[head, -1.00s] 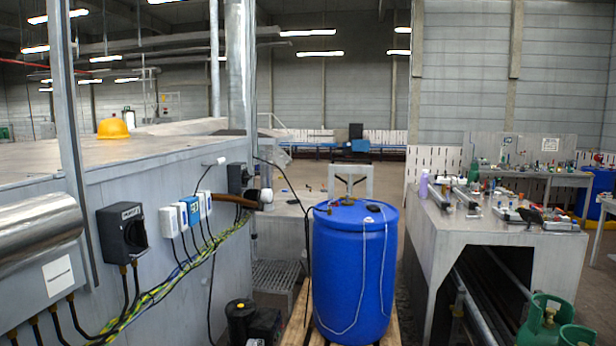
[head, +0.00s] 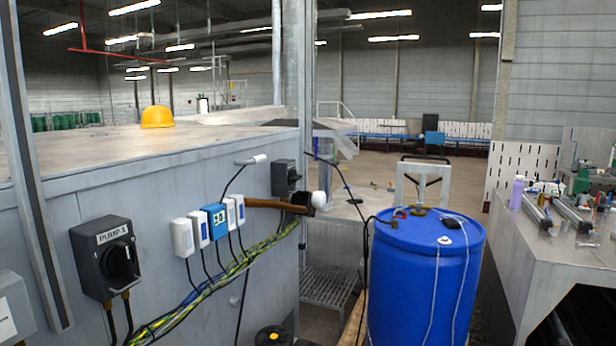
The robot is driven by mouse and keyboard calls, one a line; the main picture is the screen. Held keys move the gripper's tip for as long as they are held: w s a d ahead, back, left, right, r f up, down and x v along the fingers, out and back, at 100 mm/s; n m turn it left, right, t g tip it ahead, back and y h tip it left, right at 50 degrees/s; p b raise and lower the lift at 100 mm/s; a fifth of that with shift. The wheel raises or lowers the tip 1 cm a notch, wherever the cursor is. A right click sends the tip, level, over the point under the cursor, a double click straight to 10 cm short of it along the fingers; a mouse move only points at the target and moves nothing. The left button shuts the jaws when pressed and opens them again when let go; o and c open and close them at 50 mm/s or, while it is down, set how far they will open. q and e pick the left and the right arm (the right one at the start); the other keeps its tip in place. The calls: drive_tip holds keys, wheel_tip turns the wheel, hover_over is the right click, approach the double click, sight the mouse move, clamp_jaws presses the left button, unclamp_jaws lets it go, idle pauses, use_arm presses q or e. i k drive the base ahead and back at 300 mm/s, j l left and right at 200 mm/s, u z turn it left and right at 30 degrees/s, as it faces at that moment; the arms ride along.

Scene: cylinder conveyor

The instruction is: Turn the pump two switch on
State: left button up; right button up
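A dark grey switch box (head: 100,258) with a black rotary knob is mounted on the side of the metal cabinet at the left. Its label reads "PUMP 1". A second dark switch box (head: 287,178) is on the same cabinet side, farther away near the far corner. It is seen at a steep angle, and its label and knob setting cannot be made out. A brown pipe or handle with a dark end and a white ball (head: 319,199) sticks out just below it. Neither of my grippers is in view.
Several white and blue small boxes (head: 215,219) with cables lie between the switches. A blue barrel (head: 425,275) stands right of the cabinet (head: 160,170). A yellow hard hat (head: 157,117) sits on top. A cluttered workbench (head: 520,240) is at the right.

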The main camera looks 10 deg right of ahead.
sight(294, 178)
drive_tip(key=i+l, duration=0.55)
drive_tip(key=i, duration=0.2)
drive_tip(key=i+l, duration=0.6)
drive_tip(key=i, duration=0.15)
drive_tip(key=i+l+u, duration=0.4)
drive_tip(key=i+l, duration=0.4)
